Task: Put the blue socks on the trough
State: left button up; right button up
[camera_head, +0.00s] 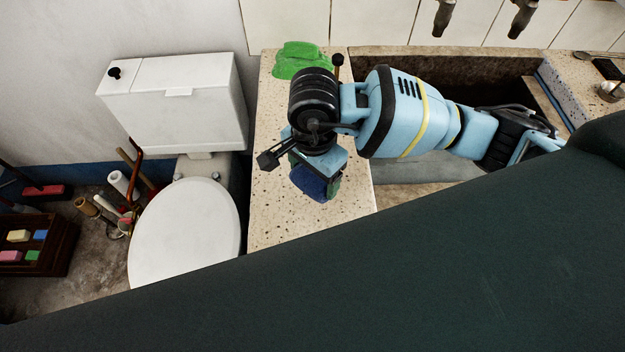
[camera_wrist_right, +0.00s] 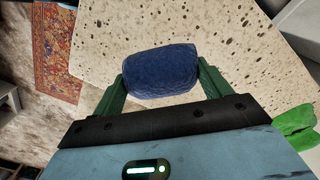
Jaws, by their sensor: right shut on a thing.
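The blue socks (camera_wrist_right: 160,72) are a rounded dark blue bundle between the two green fingers of my right gripper (camera_wrist_right: 161,82) in the right wrist view. The fingers press on both sides of the bundle. In the head view the blue socks (camera_head: 312,184) show below my right gripper (camera_head: 318,178), over the speckled stone ledge of the trough (camera_head: 275,215). I cannot tell whether the bundle touches the stone. The trough's dark basin (camera_head: 480,68) lies to the right, partly hidden by my arm. My left gripper is not in view.
A green cloth (camera_head: 298,58) lies at the back of the ledge. A white toilet (camera_head: 185,230) stands left of it. Two taps (camera_head: 445,18) hang above the basin. A crate with coloured blocks (camera_head: 38,242) is at far left. A patterned rug (camera_wrist_right: 57,50) shows in the wrist view.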

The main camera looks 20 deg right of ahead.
aim_at(312, 184)
notch_tip(312, 184, down, 3)
jog(key=shift+a+f, duration=0.1)
jog(key=shift+f, duration=0.15)
jog(key=shift+f, duration=0.1)
jog(key=shift+f, duration=0.15)
jog(key=o, duration=1.1)
jog(key=shift+w+r, duration=0.1)
jog(key=shift+r, duration=0.5)
notch_tip(312, 184, up, 11)
jog(key=shift+r+p, duration=0.15)
jog(key=shift+p, duration=0.15)
